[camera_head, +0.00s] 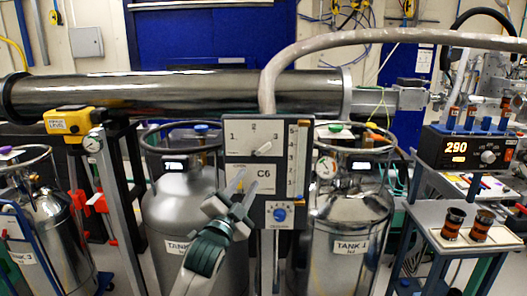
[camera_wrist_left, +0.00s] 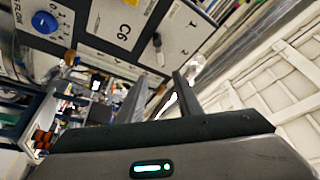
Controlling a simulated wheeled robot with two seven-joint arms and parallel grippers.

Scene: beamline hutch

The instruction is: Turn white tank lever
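The white lever (camera_head: 263,148) sits on the upper part of the grey control panel (camera_head: 232,163), below the numbers 1, 2 and 3. It slants, with its upper end to the right, toward the 3. My left gripper (camera_head: 243,186) is in front of the panel, below and left of the lever and beside the C6 label. Its fingers are apart and empty. In the left wrist view the two fingers (camera_wrist_left: 157,97) also stand apart, with the panel (camera_wrist_left: 97,18) beyond them. My right gripper is out of view.
A blue knob (camera_head: 280,214) and a vertical scale (camera_head: 297,160) are on the panel. Steel tanks stand on either side, the left one (camera_head: 180,215) and the right one (camera_head: 345,225). A thick grey hose (camera_head: 350,36) arches above. A digital readout box (camera_head: 465,150) is at right.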

